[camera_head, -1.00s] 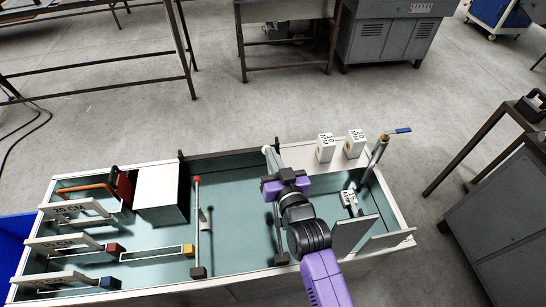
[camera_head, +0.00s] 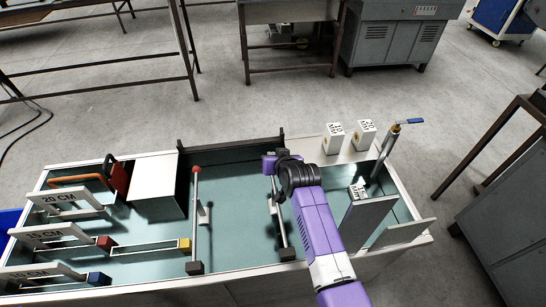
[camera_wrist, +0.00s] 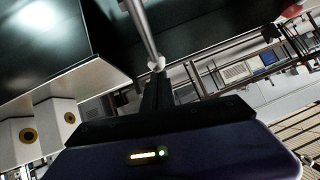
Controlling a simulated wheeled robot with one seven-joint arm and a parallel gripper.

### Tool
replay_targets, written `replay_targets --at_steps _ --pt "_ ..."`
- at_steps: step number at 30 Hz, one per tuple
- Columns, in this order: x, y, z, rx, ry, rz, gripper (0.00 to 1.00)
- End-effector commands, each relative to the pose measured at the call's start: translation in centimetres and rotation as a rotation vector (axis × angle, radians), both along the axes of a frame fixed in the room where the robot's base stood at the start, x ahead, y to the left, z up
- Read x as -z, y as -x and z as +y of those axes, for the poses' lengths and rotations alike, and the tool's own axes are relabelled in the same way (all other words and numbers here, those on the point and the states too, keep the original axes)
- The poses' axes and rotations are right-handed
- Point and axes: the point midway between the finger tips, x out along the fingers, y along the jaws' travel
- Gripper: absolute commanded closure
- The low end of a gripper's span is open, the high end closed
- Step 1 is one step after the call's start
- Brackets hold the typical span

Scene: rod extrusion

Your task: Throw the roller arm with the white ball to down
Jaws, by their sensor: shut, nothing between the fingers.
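The roller arm with the white ball is a grey rod (camera_head: 279,220) standing on a dark base in the teal-floored tray (camera_head: 235,235). In the head view its ball is hidden behind my purple and black gripper (camera_head: 268,164). In the wrist view the white ball (camera_wrist: 157,65) sits at the end of the rod (camera_wrist: 144,30), right at the tips of my gripper (camera_wrist: 157,76). The gripper is shut with nothing in it. The ball looks touching or very close to the fingertips; I cannot tell which.
A similar roller arm with a red ball (camera_head: 196,170) stands to the left. Two white labelled blocks (camera_head: 334,138) and a blue-handled post (camera_head: 390,145) are at the right rear. A white box (camera_head: 155,190) and labelled length stops (camera_head: 62,198) fill the left.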

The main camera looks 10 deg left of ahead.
Motion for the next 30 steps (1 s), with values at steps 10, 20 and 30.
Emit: replay_targets --at_steps 10,20,30 --pt "1.1 0.0 0.0 -0.002 0.002 0.004 1.00" --pt "1.6 0.4 -0.1 -0.002 0.006 0.013 1.00" --pt "-1.0 2.5 -1.2 -0.001 0.002 0.000 1.00"
